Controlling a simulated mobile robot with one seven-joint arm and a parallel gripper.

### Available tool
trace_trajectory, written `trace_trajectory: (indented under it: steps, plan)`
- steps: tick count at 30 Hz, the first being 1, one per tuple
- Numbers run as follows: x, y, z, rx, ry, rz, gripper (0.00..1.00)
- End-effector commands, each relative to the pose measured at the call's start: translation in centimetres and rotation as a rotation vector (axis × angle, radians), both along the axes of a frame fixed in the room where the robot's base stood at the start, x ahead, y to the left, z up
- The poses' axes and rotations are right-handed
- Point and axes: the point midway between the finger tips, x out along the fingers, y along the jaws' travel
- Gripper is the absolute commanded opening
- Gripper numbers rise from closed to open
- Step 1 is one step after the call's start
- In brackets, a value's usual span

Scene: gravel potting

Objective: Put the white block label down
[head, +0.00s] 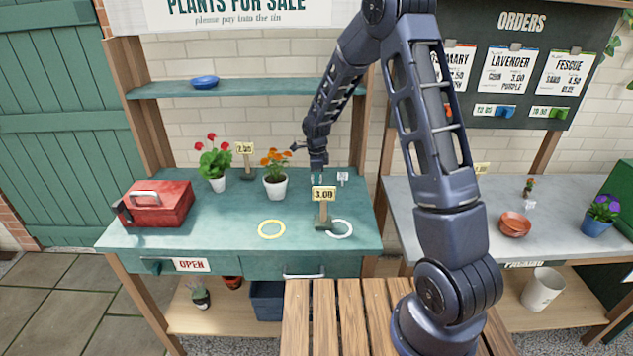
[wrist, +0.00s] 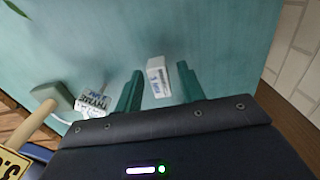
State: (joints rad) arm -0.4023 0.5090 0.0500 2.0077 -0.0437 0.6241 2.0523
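The white block label (wrist: 157,78), with small print on one face, is between the two green fingers of my gripper (wrist: 160,80) in the wrist view. A narrow strip of teal shows on each side of it, so the fingers look apart from it. It appears to be at the teal tabletop; any small height above it cannot be told. In the head view my gripper (head: 317,179) is low over the back right of the teal table (head: 200,232), and the block is hardly visible there.
A second white label (wrist: 93,102) stands close beside my gripper and shows in the head view (head: 342,178). The 3.00 price stand (head: 323,195) is in front. An orange-flowered pot (head: 275,187) is left. Yellow (head: 260,232) and white (head: 349,234) rings lie near the front.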

Motion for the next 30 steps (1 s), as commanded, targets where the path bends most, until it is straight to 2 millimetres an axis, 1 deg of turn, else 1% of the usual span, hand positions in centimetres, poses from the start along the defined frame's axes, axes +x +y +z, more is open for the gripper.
trace_trajectory:
  steps: [1,6,9,13,18,25,28,30]
  plan:
    - [0.0,0.0,1.0,0.001,-0.003,0.000,0.39]
    - [0.0,0.1,4.4,0.002,-0.004,0.002,0.39]
    - [0.0,0.1,6.3,0.002,-0.003,0.001,0.39]
    - [0.0,0.0,8.3,0.001,-0.002,0.000,0.39]
    - [0.0,0.0,9.9,0.000,0.000,0.000,0.39]
    - [0.0,-0.1,10.5,0.000,-0.001,0.002,0.39]
    - [-0.3,-0.7,11.3,0.003,-0.007,0.023,0.39]
    - [-0.7,-1.6,12.5,0.007,-0.018,0.058,0.39]
